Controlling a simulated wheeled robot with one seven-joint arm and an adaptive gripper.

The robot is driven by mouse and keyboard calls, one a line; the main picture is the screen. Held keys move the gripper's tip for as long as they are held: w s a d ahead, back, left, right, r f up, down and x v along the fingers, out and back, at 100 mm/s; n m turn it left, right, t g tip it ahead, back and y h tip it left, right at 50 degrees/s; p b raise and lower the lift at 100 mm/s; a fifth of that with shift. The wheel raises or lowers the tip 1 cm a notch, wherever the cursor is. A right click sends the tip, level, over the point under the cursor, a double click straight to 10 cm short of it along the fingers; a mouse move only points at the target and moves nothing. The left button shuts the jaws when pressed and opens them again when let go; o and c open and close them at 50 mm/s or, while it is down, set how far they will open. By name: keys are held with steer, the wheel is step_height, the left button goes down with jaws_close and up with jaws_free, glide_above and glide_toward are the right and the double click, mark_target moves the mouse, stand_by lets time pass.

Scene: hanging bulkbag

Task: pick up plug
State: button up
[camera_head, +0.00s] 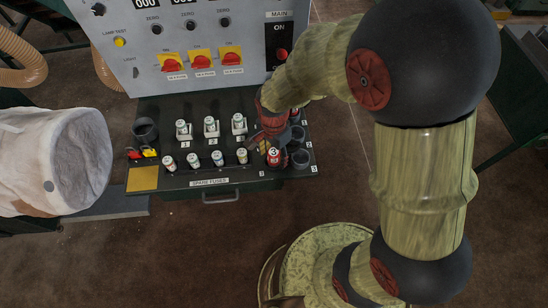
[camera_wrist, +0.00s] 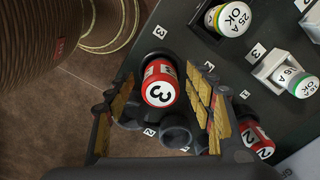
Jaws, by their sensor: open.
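A red plug marked 3 (camera_head: 274,158) stands upright at the front right of the black fuse panel (camera_head: 190,110). In the wrist view this plug (camera_wrist: 160,82) shows its white numbered top between the two fingers. My gripper (camera_head: 262,144) is open above and around the plug, with the yellow-padded fingers (camera_wrist: 165,95) on either side of it. I cannot tell whether a finger touches it. A second red plug marked 2 (camera_wrist: 258,143) shows beyond the right finger.
Empty dark cups (camera_head: 300,158) stand right of the plug. Several white fuses (camera_head: 217,158) stand in a row to its left, with fuse holders (camera_head: 211,126) behind. A grey control cabinet (camera_head: 190,45) rises at the back. A white bulk bag (camera_head: 80,160) hangs at the left.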

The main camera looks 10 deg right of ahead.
steer(key=shift+f, duration=0.45)
steer(key=shift+c, duration=1)
steer(key=c, duration=1.1)
steer(key=shift+c, duration=0.5)
steer(key=shift+r, duration=0.15)
